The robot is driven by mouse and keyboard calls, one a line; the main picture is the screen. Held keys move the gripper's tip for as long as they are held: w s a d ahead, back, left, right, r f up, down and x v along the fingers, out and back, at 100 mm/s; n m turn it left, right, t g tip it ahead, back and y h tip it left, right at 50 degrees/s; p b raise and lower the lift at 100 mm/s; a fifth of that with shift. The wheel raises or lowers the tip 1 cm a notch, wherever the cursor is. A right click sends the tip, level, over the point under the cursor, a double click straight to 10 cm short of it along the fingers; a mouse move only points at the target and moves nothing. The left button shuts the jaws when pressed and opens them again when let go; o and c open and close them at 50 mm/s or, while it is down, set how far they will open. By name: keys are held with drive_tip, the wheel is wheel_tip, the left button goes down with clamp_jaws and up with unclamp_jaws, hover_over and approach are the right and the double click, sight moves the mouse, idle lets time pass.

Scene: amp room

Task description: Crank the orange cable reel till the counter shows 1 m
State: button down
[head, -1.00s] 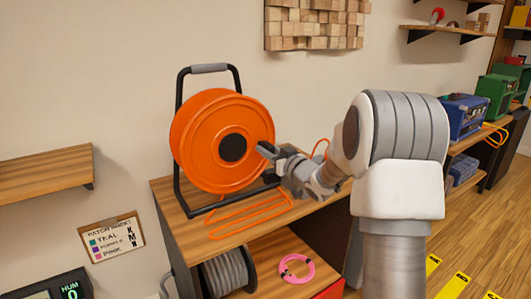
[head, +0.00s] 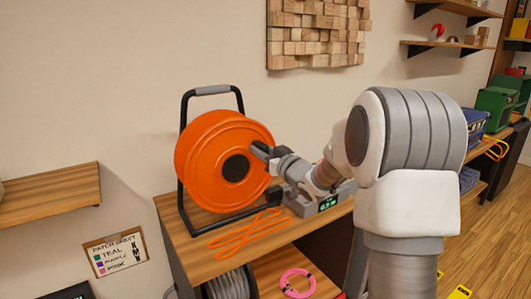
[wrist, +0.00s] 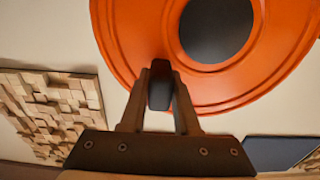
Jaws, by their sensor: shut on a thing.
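The orange cable reel (head: 215,165) stands upright in a black frame (head: 184,150) on a wooden bench. Its dark hub (head: 236,168) faces me. My gripper (head: 260,151) is at the reel's face, just above and right of the hub. In the wrist view my gripper (wrist: 160,82) is shut on a dark crank handle (wrist: 160,93), with a finger on each side, in front of the orange disc (wrist: 130,45). The counter (head: 327,203) shows small green digits at the right of the bench, partly behind my arm; the reading seems to start with 0.
Loose orange cable (head: 245,235) lies on the bench top in front of the reel. A grey cable spool (head: 230,286) and a pink coil (head: 297,283) sit on the shelf below. A wooden shelf (head: 50,185) juts from the wall at left.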

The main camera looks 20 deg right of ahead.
drive_tip(key=shift+s+a+r, duration=0.2)
drive_tip(key=shift+a+r, duration=0.2)
drive_tip(key=shift+a, duration=0.25)
drive_tip(key=shift+s+a+r, duration=0.2)
drive_tip(key=shift+a+r, duration=0.15)
drive_tip(key=shift+a, duration=0.3)
drive_tip(key=shift+s+a+r+b, duration=0.1)
drive_tip(key=shift+s+a+b, duration=0.1)
drive_tip(key=shift+a, duration=0.35)
drive_tip(key=shift+s+a+r+b, duration=0.15)
drive_tip(key=shift+s+a+b, duration=0.05)
drive_tip(key=shift+a, duration=0.4)
drive_tip(key=shift+s+a+r+b, duration=0.1)
drive_tip(key=shift+s+a+b, duration=0.1)
drive_tip(key=shift+a, duration=0.35)
drive_tip(key=shift+c, duration=2.4)
unclamp_jaws()
drive_tip(key=shift+d+r, duration=0.1)
drive_tip(key=v, duration=0.9)
drive_tip(key=shift+r, duration=0.15)
